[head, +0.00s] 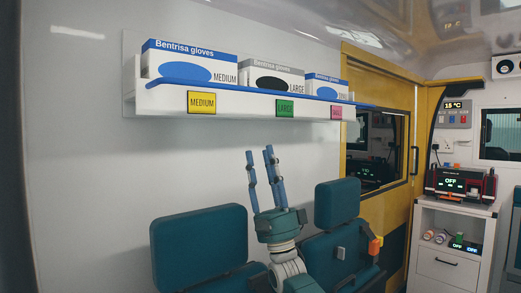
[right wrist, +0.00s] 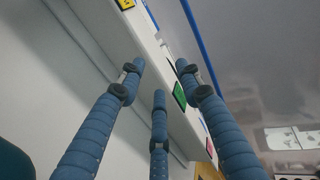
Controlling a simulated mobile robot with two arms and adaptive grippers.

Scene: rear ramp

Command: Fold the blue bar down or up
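The blue bar (head: 255,93) is a long thin rail along the front of the white wall shelf (head: 150,103). It runs low across the glove boxes, and its right end reaches past the shelf towards the yellow door frame. In the right wrist view the bar (right wrist: 197,38) crosses the top, beyond my fingers. My right gripper (head: 260,153) points up below the shelf, under its middle, apart from the bar. Its blue fingers are spread and empty; they also show in the right wrist view (right wrist: 160,75). My left gripper is out of view.
Medium (head: 192,64), large (head: 272,76) and small (head: 325,89) glove boxes stand on the shelf. Yellow (head: 202,102), green (head: 285,108) and pink (head: 336,113) labels mark its front. Teal seats (head: 200,245) stand below. The wall left of my gripper is bare.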

